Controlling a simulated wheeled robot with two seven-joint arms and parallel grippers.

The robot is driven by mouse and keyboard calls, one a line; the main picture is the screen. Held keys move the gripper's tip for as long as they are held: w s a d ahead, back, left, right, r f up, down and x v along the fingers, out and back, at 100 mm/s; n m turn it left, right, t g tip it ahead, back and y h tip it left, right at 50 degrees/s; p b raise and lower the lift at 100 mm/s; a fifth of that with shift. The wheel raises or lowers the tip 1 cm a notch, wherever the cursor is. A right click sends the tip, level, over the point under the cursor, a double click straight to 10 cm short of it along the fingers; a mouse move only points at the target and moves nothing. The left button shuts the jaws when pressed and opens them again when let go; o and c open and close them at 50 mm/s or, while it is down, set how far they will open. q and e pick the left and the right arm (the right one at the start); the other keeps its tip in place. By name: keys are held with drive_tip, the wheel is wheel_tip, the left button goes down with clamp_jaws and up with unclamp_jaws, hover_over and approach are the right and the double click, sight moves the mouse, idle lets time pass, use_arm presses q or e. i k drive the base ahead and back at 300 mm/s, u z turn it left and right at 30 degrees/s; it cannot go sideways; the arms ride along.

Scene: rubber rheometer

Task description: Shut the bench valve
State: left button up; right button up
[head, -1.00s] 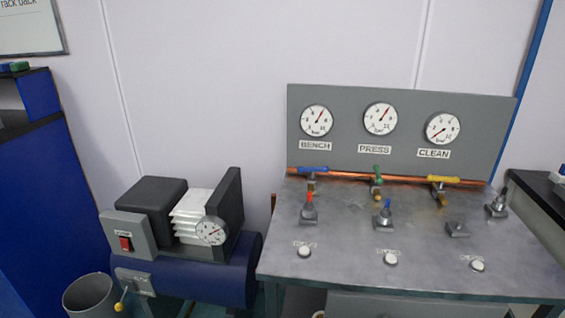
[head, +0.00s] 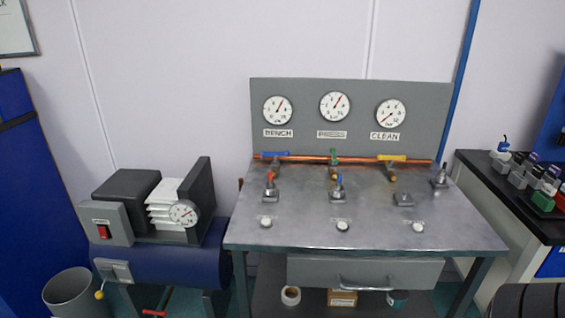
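The bench valve has a blue lever handle (head: 274,155) on the copper pipe (head: 306,158), below the BENCH label (head: 278,133). The blue lever lies along the pipe. The bench gauge (head: 277,110) above it has its needle pointing up and right. The press valve's green handle (head: 333,156) stands across the pipe under the press gauge (head: 335,106). The clean valve's yellow handle (head: 392,158) lies along the pipe under the clean gauge (head: 391,114), whose needle points down and left. Neither of my grippers is in view.
The steel-topped table (head: 290,235) carries fittings with red and blue tips and several white buttons. A drawer (head: 365,272) hangs below its front edge. A compressor (head: 155,262) and a bin (head: 70,292) stand left. A black-topped bench (head: 485,180) with bottles stands right.

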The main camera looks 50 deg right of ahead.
sight(264, 154)
drive_tip(key=u, duration=1.5)
drive_tip(key=k, duration=0.1)
drive_tip(key=z, duration=2.3)
